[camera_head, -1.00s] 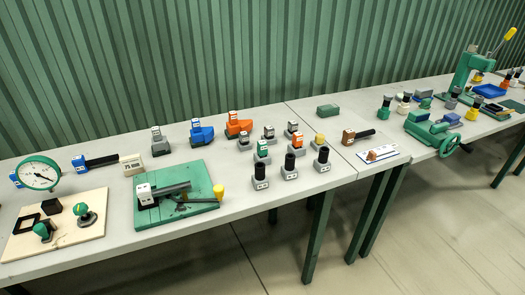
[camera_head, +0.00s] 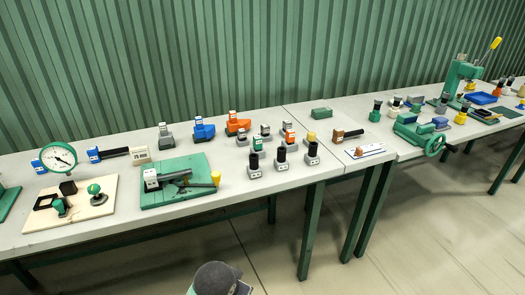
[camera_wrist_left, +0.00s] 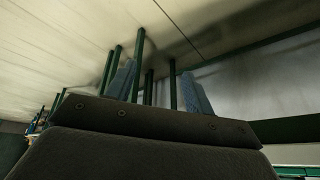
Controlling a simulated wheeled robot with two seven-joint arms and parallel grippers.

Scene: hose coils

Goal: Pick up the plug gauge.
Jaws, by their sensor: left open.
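I cannot tell for sure which item is the plug gauge. One candidate is a tool with a blue block and a black bar (camera_head: 113,153), lying at the back left of the bench beside a pale block marked 75. Another is a brown block with a black handle (camera_head: 347,135), lying right of the bench seam. My left gripper (camera_wrist_left: 158,72) shows in the left wrist view with its two blue-grey fingers apart and nothing between them. It is away from the bench items, with table legs and floor behind it. My right gripper is not in view.
A dial gauge (camera_head: 59,157) and a beige board (camera_head: 88,222) stand at the left. A green plate (camera_head: 205,169) carries a grey tool. Several small black-topped pieces (camera_head: 281,158) stand close together. A green vise (camera_head: 418,133) is at the right.

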